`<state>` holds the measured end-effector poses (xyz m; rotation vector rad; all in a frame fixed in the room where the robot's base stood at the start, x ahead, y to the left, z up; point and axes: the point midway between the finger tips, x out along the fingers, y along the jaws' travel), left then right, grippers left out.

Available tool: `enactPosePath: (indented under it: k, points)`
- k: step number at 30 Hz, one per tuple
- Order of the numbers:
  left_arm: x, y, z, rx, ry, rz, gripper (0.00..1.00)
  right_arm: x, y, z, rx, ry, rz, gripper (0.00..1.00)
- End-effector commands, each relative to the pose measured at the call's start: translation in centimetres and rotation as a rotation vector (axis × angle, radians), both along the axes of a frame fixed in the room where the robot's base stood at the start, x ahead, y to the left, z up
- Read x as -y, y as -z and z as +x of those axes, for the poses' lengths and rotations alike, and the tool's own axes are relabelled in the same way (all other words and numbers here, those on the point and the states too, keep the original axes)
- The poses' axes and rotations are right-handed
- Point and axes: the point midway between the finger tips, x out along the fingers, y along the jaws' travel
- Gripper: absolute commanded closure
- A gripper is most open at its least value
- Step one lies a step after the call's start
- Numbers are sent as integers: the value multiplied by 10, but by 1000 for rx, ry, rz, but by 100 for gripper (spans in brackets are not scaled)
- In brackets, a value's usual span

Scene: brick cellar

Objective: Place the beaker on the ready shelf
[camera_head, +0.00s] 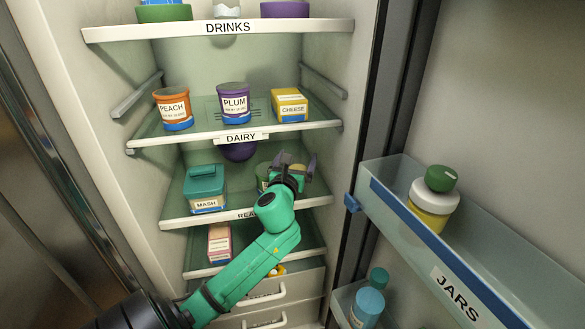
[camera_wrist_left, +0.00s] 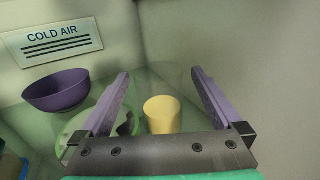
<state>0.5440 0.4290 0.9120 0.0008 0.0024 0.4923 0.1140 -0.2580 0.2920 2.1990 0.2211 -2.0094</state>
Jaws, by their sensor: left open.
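The ready shelf (camera_head: 185,222), its label partly covered by my arm, is the third shelf down in the fridge. My left gripper (camera_head: 293,164) is open over its right part. In the left wrist view, a yellow, cup-shaped thing (camera_wrist_left: 162,115) stands upright between the open fingers (camera_wrist_left: 160,75), with no finger visibly closed on it. A faint clear outline rises above it, so it may be a clear beaker with yellow contents. In the head view my gripper mostly hides this spot. My right gripper is not in view.
A teal MASH box (camera_head: 205,183) stands left on the ready shelf. A purple bowl (camera_wrist_left: 57,90) is at the back, beside a green round rim (camera_wrist_left: 72,132). The dairy shelf (camera_head: 180,142) is close above. The open door's JARS bin (camera_head: 440,262) is at right.

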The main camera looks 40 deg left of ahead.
Motion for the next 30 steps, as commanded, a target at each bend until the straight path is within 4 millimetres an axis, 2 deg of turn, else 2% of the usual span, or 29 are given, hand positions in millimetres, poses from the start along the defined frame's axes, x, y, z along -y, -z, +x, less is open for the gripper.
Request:
enactPosePath:
  k: [9, 13, 17, 30]
  points:
    - [37, 1, -69, -4, 1, -2, 0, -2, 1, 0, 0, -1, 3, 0]
    - [47, 1, -89, -2, 0, -3, 0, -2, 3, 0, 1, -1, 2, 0]
    - [51, -1, -95, 1, -2, 0, 0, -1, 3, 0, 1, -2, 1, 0]
    - [51, -1, -95, 1, -1, 0, 0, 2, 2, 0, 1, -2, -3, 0]
